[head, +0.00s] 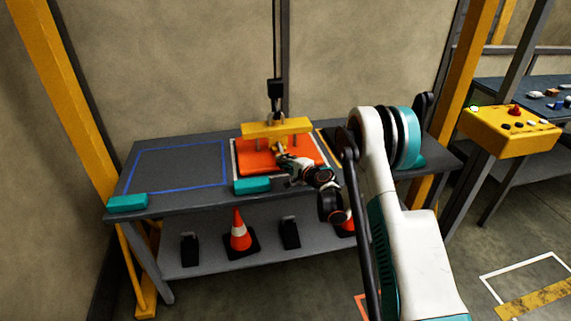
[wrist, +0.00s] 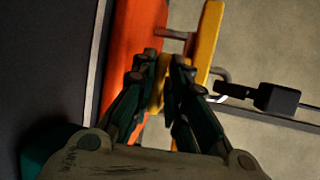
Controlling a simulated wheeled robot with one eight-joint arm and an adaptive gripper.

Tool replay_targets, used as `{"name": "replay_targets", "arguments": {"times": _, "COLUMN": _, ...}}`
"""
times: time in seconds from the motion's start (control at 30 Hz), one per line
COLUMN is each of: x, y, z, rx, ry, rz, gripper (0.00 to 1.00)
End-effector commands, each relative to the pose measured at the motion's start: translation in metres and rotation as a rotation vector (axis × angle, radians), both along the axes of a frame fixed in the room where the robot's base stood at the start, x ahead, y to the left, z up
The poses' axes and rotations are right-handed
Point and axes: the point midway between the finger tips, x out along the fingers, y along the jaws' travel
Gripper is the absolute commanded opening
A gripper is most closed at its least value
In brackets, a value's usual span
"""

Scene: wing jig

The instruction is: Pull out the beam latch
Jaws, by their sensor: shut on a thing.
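The yellow lifting beam (head: 262,131) sits over the orange panel (head: 309,160) on the workbench. Both also show in the wrist view, the beam (wrist: 208,40) upright in the picture and the panel (wrist: 135,50) to its left. My gripper (head: 282,160) reaches to the front middle of the beam. In the wrist view its two dark green fingers (wrist: 166,75) are shut on a yellow part in front of the beam, which I take as the beam latch (wrist: 157,98). The fingers hide most of the latch, so I cannot tell how far it is out.
A black hoist block (head: 275,88) hangs on a cable above the beam. Teal blocks (head: 252,186) (head: 127,203) lie along the bench's front edge. A blue-outlined area (head: 178,167) on the left is empty. A cone (head: 239,232) stands on the lower shelf. A yellow control box (head: 507,130) is right.

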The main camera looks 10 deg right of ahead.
Motion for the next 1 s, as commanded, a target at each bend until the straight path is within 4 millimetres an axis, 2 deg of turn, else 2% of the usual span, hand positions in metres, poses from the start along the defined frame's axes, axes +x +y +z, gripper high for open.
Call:
{"name": "replay_targets", "arguments": {"times": 0.33, "x": -0.004, "y": 0.001, "z": -0.004, "rx": -0.007, "ry": 0.005, "rz": 0.008, "gripper": 0.00}}
{"name": "replay_targets", "arguments": {"times": 0.37, "x": -0.004, "y": 0.001, "z": -0.005, "rx": -0.007, "ry": 0.005, "rz": 0.008, "gripper": 0.20}}
{"name": "replay_targets", "arguments": {"times": 0.4, "x": -0.004, "y": 0.001, "z": -0.004, "rx": -0.007, "ry": 0.004, "rz": 0.008, "gripper": 0.29}}
{"name": "replay_targets", "arguments": {"times": 0.43, "x": -0.004, "y": 0.001, "z": -0.004, "rx": -0.007, "ry": 0.004, "rz": 0.008, "gripper": 0.30}}
{"name": "replay_targets", "arguments": {"times": 0.77, "x": -0.004, "y": 0.000, "z": -0.001, "rx": -0.002, "ry": 0.002, "rz": 0.004, "gripper": 0.30}}
{"name": "replay_targets", "arguments": {"times": 0.87, "x": -0.010, "y": -0.003, "z": 0.000, "rx": -0.001, "ry": 0.002, "rz": 0.003, "gripper": 0.30}}
{"name": "replay_targets", "arguments": {"times": 1.0, "x": -0.031, "y": -0.013, "z": 0.006, "rx": -0.002, "ry": 0.002, "rz": 0.002, "gripper": 0.30}}
